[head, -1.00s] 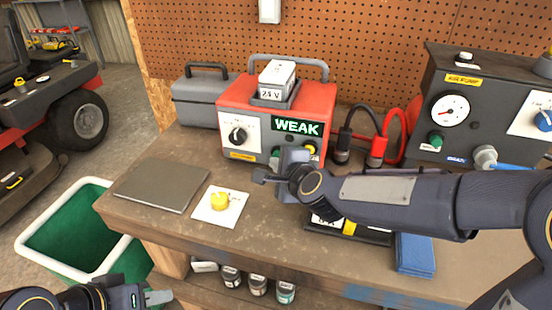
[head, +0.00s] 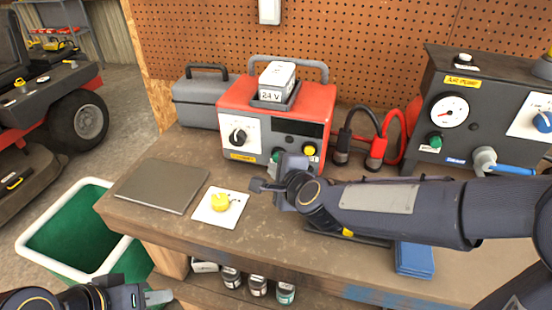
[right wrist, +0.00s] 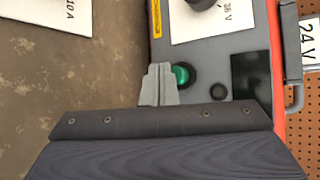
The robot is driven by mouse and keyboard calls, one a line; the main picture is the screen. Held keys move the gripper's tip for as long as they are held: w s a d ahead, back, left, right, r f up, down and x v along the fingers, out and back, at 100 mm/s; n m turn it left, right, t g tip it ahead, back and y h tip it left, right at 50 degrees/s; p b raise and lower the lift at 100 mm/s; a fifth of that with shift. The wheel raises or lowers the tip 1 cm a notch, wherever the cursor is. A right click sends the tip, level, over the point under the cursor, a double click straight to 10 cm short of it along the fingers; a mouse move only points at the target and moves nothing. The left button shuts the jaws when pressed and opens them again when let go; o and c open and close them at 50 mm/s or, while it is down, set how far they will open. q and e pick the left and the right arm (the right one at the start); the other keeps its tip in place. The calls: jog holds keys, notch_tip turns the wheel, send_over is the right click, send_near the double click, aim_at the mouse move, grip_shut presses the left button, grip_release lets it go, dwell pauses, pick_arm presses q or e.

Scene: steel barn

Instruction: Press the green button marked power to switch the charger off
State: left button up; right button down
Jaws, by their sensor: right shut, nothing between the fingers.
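The red charger (head: 325,98) stands at the back of the bench with a grey front panel. Its display (head: 302,128) is dark; it is also dark in the right wrist view (right wrist: 250,75). The green button (right wrist: 181,75) shows in the right wrist view and is largely hidden in the head view. My right gripper (right wrist: 159,76) is shut and empty, its tips right beside the button and overlapping its left edge in that view. I cannot tell whether they touch it. My left gripper (head: 158,297) is low at the left, away from the charger; its jaw opening is unclear.
Black and red clamps (head: 376,153) stand right of the charger, before a dark gauge box (head: 470,135). Blue cloth (head: 415,258) lies at the front.

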jog(key=shift+s, duration=0.15)
jog(key=shift+s+a+p, duration=0.2)
jog(key=shift+s+a, duration=0.1)
jog(key=shift+s, duration=0.65)
jog(key=shift+s+a+p, duration=0.2)
jog(key=shift+s+a, duration=0.15)
jog(key=shift+s, duration=0.55)
jog(key=shift+s+a+p, duration=0.2)
jog(key=shift+s+a, duration=0.1)
jog(key=shift+s, duration=0.65)
jog(key=s+d+r+n+g+y+p, duration=0.2)
jog(key=s+d+r+n+p, duration=0.25)
jog(key=d+r+n, duration=0.35)
jog(key=s+d+f+n+g+h+p, duration=0.3)
jog(key=s+d+n, duration=0.4)
jog(key=s+d, duration=0.5)
jog(key=s+g, duration=0.1)
jog(key=s, duration=0.3)
jog(key=shift+d+n+p, duration=0.3)
jog(key=shift+n, duration=0.1)
